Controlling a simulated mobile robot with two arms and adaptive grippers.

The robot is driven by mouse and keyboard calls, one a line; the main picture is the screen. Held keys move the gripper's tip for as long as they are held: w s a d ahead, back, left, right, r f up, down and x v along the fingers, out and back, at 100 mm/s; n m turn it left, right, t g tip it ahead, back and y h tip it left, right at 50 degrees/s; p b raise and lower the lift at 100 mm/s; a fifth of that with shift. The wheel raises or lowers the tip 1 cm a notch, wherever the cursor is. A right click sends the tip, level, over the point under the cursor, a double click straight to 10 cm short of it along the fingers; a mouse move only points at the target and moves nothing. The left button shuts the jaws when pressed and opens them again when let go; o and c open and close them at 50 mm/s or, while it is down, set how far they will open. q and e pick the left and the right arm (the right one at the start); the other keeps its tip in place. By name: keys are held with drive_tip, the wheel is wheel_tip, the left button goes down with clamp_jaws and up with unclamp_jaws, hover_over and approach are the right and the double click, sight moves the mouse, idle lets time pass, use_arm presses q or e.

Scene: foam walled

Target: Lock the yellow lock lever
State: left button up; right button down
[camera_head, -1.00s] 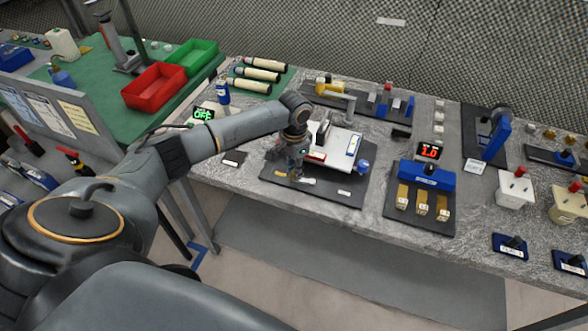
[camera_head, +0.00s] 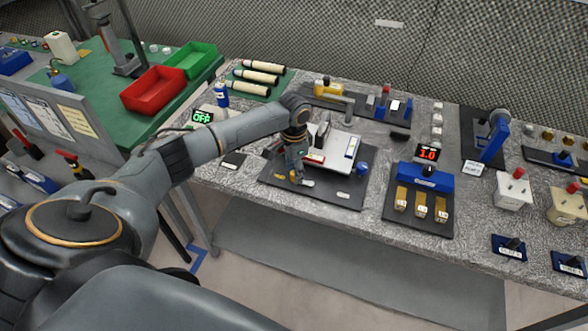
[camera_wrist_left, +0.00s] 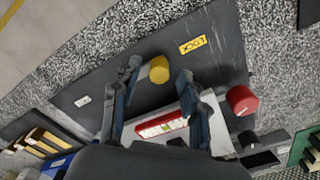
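The yellow lock lever shows in the left wrist view as a round yellow knob (camera_wrist_left: 159,70) on a dark base plate (camera_wrist_left: 225,50). A yellow LOCK label (camera_wrist_left: 193,44) lies on the plate beyond it. My left gripper (camera_wrist_left: 158,78) is open, with one finger on each side of the knob; I cannot tell whether either touches it. In the head view, my left gripper (camera_head: 297,173) is low over the front left part of the plate and mostly hides the lever. My right gripper is not in view.
A white box (camera_head: 335,148) stands on the plate close behind the gripper. A red knob (camera_wrist_left: 242,100) and a red-framed label (camera_wrist_left: 162,127) are near the fingers. A blue block (camera_head: 427,176) with several brass pieces stands to the right.

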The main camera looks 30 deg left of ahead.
use_arm(q)
wheel_tip(320, 180, up, 12)
idle(0.7)
idle(0.4)
